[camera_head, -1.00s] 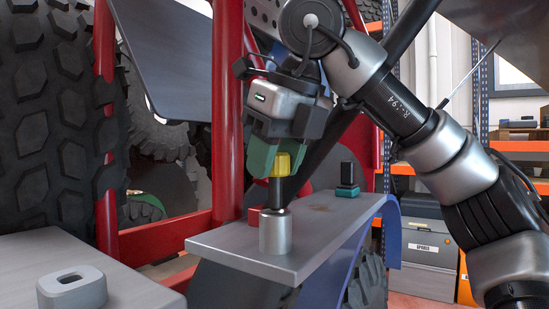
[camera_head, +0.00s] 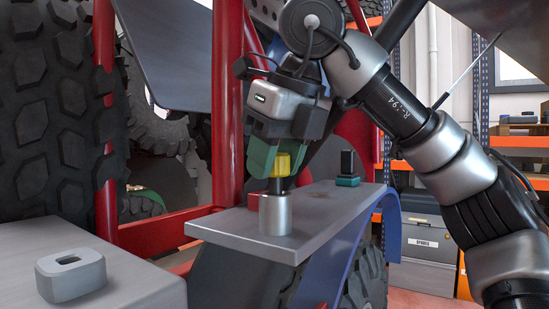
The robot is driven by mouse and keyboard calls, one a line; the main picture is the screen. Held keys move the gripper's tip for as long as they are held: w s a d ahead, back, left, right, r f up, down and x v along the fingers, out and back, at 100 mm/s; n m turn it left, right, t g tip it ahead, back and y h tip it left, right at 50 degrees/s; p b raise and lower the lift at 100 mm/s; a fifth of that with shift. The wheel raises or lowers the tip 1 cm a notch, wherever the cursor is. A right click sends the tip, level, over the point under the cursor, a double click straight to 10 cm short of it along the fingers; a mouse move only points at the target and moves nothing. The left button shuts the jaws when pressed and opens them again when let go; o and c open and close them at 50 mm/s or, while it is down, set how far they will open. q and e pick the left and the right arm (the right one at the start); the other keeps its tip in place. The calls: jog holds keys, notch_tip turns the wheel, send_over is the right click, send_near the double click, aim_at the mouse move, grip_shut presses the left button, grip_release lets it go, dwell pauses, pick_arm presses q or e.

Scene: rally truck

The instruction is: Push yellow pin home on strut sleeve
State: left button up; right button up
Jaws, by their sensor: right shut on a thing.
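The yellow pin head (camera_head: 283,165) sits between the green fingertips of my right gripper (camera_head: 272,160), which is shut on it. A short length of the dark shank (camera_head: 279,185) shows below the yellow head and enters the top of the silver strut sleeve (camera_head: 275,215). The sleeve stands upright on the grey shelf plate (camera_head: 240,240). The right arm reaches in from the right and the gripper points down. My left gripper is not in view.
A green-based block with a black top (camera_head: 347,170) stands farther back on the plate. A grey slotted block (camera_head: 71,277) lies on the grey surface at lower left. Red frame tubes (camera_head: 228,100) stand behind the gripper. A large tyre (camera_head: 55,120) fills the left.

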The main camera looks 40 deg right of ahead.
jog(key=shift+f+b, duration=0.6)
jog(key=shift+f, duration=0.2)
jog(key=o, duration=1)
jog(key=shift+r, duration=0.1)
jog(key=shift+o, duration=0.7)
jog(key=o, duration=0.5)
notch_tip(320, 180, up, 2)
jog(key=p, duration=0.2)
jog(key=shift+r+p, duration=0.25)
jog(key=shift+p, duration=0.15)
jog(key=shift+r+p, duration=0.55)
jog(key=shift+r, duration=1.7)
